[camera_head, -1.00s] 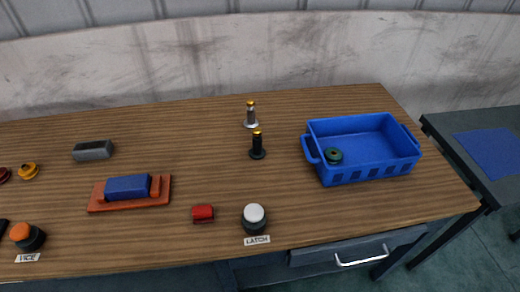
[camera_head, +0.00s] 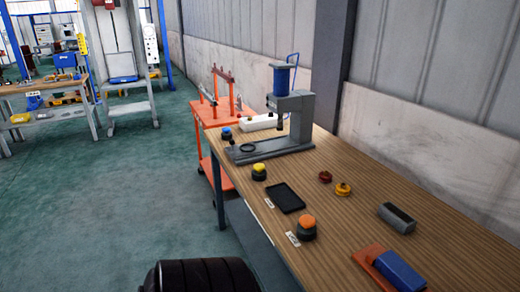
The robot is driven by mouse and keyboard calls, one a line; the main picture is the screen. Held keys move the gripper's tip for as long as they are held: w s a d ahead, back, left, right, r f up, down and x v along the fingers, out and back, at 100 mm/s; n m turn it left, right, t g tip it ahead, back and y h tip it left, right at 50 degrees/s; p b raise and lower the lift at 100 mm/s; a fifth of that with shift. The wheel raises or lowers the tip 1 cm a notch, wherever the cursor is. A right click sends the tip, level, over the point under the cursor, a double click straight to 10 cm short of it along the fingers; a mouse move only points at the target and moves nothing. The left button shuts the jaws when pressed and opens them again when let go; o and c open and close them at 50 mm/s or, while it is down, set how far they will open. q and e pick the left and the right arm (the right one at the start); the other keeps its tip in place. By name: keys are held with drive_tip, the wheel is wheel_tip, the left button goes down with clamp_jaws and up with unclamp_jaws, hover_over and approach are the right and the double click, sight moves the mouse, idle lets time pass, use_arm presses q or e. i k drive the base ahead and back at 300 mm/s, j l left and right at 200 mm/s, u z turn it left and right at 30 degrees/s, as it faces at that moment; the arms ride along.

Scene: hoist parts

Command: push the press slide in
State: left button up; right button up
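The press (camera_head: 295,107) stands at the far end of the wooden bench, a grey frame with a blue cylinder (camera_head: 283,79) on top. A flat grey plate (camera_head: 272,146) extends from its foot toward the left bench edge. A dark ring (camera_head: 247,148) lies on the outer end of this plate. The plate looks like the press slide, standing out from under the ram; I cannot tell exactly how far. A blue-topped button (camera_head: 226,133) and a yellow-topped button (camera_head: 259,171) stand near the plate. Neither of my grippers shows.
A black tray (camera_head: 285,197), an orange-topped button (camera_head: 307,227), a red part (camera_head: 325,177), a yellow part (camera_head: 343,188), a grey block (camera_head: 396,218) and an orange-and-blue vice (camera_head: 390,268) are on the bench. An orange cart (camera_head: 225,115) stands beyond it. Green floor at left is open.

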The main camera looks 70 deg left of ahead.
sight(248, 148)
drive_tip(key=u, duration=2.4)
drive_tip(key=i+j+z, duration=0.25)
drive_tip(key=i+j, duration=0.3)
drive_tip(key=i+j+z, duration=0.3)
drive_tip(key=i+j, duration=0.4)
